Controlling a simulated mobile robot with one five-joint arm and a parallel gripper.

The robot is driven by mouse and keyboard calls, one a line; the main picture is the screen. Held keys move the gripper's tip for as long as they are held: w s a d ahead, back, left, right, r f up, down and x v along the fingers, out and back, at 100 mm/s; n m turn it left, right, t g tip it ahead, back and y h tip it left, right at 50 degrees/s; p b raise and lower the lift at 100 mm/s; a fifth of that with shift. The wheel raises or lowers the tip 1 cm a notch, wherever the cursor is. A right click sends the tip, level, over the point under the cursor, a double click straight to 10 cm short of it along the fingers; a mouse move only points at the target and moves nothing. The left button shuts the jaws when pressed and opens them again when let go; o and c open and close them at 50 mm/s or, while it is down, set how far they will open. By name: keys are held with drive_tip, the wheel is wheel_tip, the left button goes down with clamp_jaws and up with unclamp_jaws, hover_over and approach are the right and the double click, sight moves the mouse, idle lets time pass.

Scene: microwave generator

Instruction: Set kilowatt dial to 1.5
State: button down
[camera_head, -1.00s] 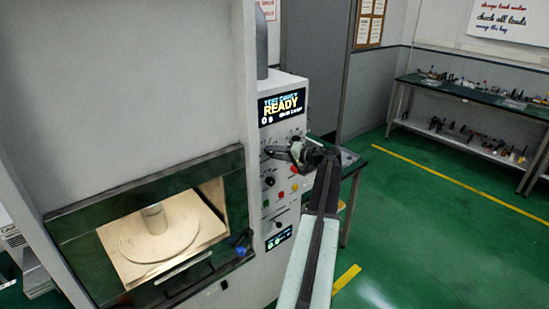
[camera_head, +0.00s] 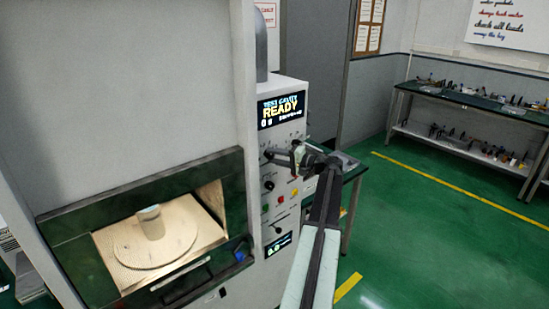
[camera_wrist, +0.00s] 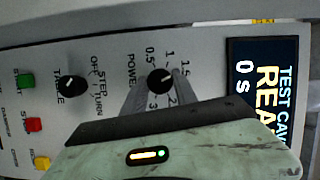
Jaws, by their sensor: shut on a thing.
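The black kilowatt dial (camera_wrist: 160,80) sits on the pale control panel, beside the word POWER. Printed marks such as 0.5, 1 and 2 ring it. A pale pointer line shows on its face, angled towards the upper right of the wrist view; the exact mark is hard to read. My gripper (camera_wrist: 158,85) has one finger on each side of the dial and is shut on it.
A TEST CAVITY READY display (camera_head: 282,109) is above the dial. A second black knob labelled TABLE (camera_wrist: 69,88) and green, red and yellow buttons (camera_wrist: 33,125) are nearby. The microwave cavity (camera_head: 165,235) is left of the panel; open green floor lies right.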

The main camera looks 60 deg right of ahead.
drive_tip(key=c, duration=1)
unclamp_jaws()
drive_tip(key=shift+o, duration=0.2)
drive_tip(key=shift+s, duration=0.1)
drive_tip(key=s, duration=0.7)
drive_tip(key=shift+s+d+r, duration=0.2)
drive_tip(key=shift+s+d, duration=0.15)
